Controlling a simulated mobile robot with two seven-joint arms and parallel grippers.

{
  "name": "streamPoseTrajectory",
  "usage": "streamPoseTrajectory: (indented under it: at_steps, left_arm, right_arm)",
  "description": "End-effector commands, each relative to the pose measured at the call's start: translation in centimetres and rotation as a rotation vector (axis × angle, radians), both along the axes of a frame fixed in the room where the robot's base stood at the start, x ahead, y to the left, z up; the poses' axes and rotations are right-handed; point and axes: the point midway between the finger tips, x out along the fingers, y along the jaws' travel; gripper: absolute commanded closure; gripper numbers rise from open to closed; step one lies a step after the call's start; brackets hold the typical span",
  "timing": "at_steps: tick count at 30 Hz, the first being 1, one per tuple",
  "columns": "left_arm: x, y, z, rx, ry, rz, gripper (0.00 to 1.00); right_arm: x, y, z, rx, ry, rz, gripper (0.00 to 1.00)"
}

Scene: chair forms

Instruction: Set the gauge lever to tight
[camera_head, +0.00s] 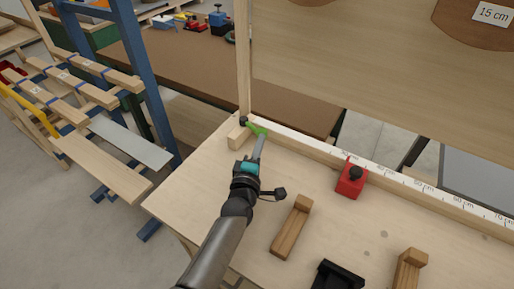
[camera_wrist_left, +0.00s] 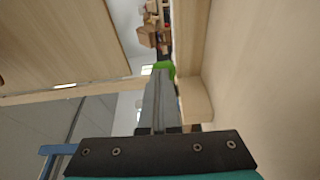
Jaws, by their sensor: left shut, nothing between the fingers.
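The gauge lever (camera_head: 255,128) is a small green piece with a dark knob at its left end. It sits by a wooden block at the back left of the workbench, near the foot of an upright post. My left gripper (camera_head: 262,138) is shut and empty, its fingertips right at the lever's right end. In the left wrist view the shut fingers (camera_wrist_left: 160,82) point at the green lever (camera_wrist_left: 165,69), which is partly hidden behind them. I cannot tell whether they touch. My right gripper is not in view.
A white scale strip (camera_head: 340,150) runs along the bench's back rail. A red block with a black knob (camera_head: 351,181) stands beside it. Wooden L-shaped pieces (camera_head: 291,228) and a black holder (camera_head: 336,276) lie nearer. A blue rack (camera_head: 150,90) stands left; the bench's left part is clear.

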Motion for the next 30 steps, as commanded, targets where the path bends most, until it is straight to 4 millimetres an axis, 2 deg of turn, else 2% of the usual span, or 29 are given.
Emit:
streamPoseTrajectory:
  at_steps: [1,8,24,30]
  left_arm:
    - [0.0,-0.9,0.6,-0.005,-0.008,-0.014,1.0]
    - [-2.3,-0.2,0.5,-0.005,-0.004,-0.009,1.0]
    - [-11.8,1.9,0.2,-0.001,-0.002,-0.002,1.0]
    - [-14.3,2.3,0.2,-0.001,-0.003,0.0,1.0]
  right_arm:
    - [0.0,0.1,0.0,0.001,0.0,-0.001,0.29]
    - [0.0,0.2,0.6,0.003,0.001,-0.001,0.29]
    - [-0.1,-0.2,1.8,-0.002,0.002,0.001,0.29]
    - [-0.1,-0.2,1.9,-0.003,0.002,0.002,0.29]
